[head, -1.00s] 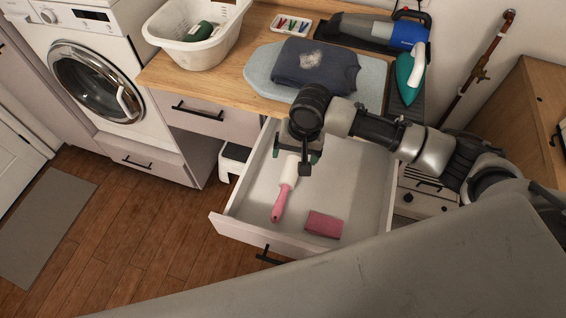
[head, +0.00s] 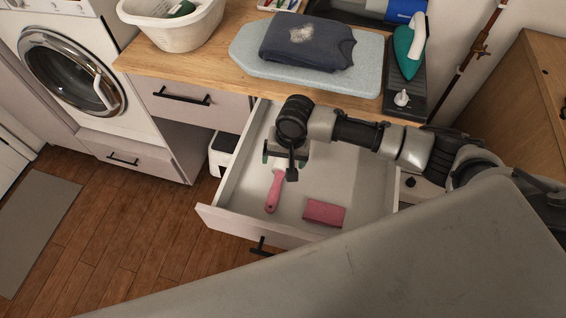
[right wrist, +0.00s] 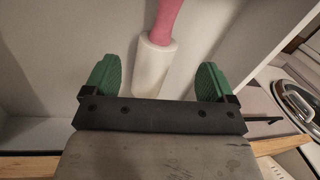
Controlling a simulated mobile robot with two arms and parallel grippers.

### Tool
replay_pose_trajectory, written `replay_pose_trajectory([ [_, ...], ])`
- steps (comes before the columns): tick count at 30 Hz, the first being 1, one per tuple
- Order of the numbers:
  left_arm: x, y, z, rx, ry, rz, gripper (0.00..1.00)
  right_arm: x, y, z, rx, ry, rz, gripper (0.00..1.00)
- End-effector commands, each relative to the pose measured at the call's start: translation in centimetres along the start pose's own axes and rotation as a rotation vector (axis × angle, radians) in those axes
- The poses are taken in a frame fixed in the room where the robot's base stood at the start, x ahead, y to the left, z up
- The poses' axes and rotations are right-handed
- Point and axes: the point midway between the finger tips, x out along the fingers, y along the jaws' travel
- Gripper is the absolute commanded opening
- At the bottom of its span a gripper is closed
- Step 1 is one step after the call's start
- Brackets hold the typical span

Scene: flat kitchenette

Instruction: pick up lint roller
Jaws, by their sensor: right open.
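The lint roller has a pink handle (head: 274,190) and a white roll, and lies in the open drawer (head: 335,180). In the head view my right gripper (head: 280,160) is over the roll end and hides most of it. In the right wrist view the white roll (right wrist: 153,68) lies between the two green fingertips of my right gripper (right wrist: 158,84), just ahead of them, with the pink handle running up out of the picture. The gripper is open, with gaps to the roll on both sides. My left gripper is not in view.
A pink block-shaped item (head: 324,213) lies in the drawer right of the roller. Drawer walls surround the gripper. Above stand an ironing board (head: 255,62) with a dark folded garment (head: 310,40), a green iron (head: 404,50) and a white basket (head: 170,35).

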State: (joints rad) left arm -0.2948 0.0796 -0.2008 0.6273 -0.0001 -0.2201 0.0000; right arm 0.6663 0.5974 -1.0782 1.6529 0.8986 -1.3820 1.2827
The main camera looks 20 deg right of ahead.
Motion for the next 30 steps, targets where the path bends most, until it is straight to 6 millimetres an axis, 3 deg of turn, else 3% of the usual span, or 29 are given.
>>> replay_pose_trajectory([
  [5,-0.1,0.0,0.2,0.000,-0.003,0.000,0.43,1.3,0.1,0.2,-0.001,-0.001,0.001,0.86],
  [15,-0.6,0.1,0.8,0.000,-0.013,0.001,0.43,5.7,0.4,0.8,0.000,0.000,0.000,0.86],
  [23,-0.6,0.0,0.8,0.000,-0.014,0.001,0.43,6.1,0.4,0.8,-0.001,0.001,0.000,0.86],
  [30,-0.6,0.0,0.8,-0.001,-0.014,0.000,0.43,6.1,0.4,0.7,-0.001,0.001,0.000,0.52],
])
